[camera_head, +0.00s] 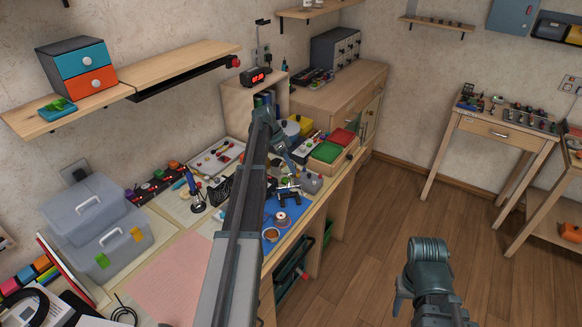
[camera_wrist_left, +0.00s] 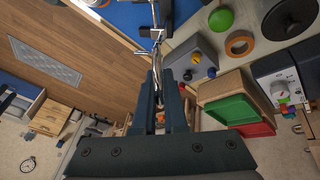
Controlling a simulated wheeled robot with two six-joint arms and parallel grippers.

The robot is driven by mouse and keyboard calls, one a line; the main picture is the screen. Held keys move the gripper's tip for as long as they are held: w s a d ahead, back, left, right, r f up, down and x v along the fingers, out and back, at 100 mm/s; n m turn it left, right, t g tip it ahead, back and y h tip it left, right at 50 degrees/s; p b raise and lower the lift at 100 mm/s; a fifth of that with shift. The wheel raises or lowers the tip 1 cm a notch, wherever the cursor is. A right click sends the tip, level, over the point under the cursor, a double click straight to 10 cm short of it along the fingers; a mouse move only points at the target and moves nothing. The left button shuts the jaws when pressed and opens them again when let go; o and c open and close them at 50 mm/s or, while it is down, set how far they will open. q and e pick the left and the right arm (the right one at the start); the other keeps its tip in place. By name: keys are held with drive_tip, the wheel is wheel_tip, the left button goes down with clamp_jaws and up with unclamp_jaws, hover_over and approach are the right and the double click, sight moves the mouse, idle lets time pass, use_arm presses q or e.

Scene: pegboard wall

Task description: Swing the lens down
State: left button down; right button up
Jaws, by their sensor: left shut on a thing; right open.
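The small metal helping-hands stand (camera_head: 289,196) with rods and clips is on the blue mat on the workbench. My left gripper (camera_head: 287,168) reaches down over it from behind my forearm. In the left wrist view my left gripper (camera_wrist_left: 166,76) is shut on a thin metal-edged part at the stand, which appears to be the lens (camera_wrist_left: 165,60), seen nearly edge-on. Metal rods and a joint (camera_wrist_left: 155,35) show just beyond the fingertips. The lens is too small to make out in the head view. My right arm shows at the lower right, but its gripper fingers cannot be made out.
A grey box with knobs (camera_wrist_left: 195,58) is close to the right of the left fingers in the wrist view. Green (camera_head: 327,152) and red (camera_head: 344,137) trays stand behind the stand. A solder spool (camera_head: 280,218) is in front.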

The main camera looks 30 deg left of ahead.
use_arm(q)
drive_tip(key=shift+s+d+r+t+y, duration=0.1)
drive_tip(key=shift+s+d+t+y, duration=0.2)
drive_tip(key=shift+s+t+y, duration=0.15)
drive_tip(key=shift+s+d+m+t+y, duration=0.3)
drive_tip(key=shift+s+t+y, duration=0.1)
drive_tip(key=shift+t+y, duration=0.05)
drive_tip(key=s+d+f+m+t+y+b, duration=0.1)
drive_tip(key=t+y+b, duration=0.1)
drive_tip(key=t+b, duration=0.2)
drive_tip(key=s+d+f+m+t+y+b, duration=0.1)
drive_tip(key=f+t+y+b, duration=0.1)
drive_tip(key=b, duration=0.7)
drive_tip(key=s+d+f+m+t+y+b, duration=0.1)
drive_tip(key=f+t+y+b, duration=0.1)
drive_tip(key=t+b, duration=0.4)
drive_tip(key=shift+s+m+y+b, duration=0.1)
drive_tip(key=shift+m+y+b, duration=0.2)
drive_tip(key=shift+y+b, duration=0.5)
drive_tip(key=shift+t+y+b, duration=0.4)
drive_tip(key=shift+t+b, duration=0.2)
drive_tip(key=shift+b, duration=0.55)
drive_tip(key=c, duration=1)
unclamp_jaws()
drive_tip(key=shift+o, duration=0.2)
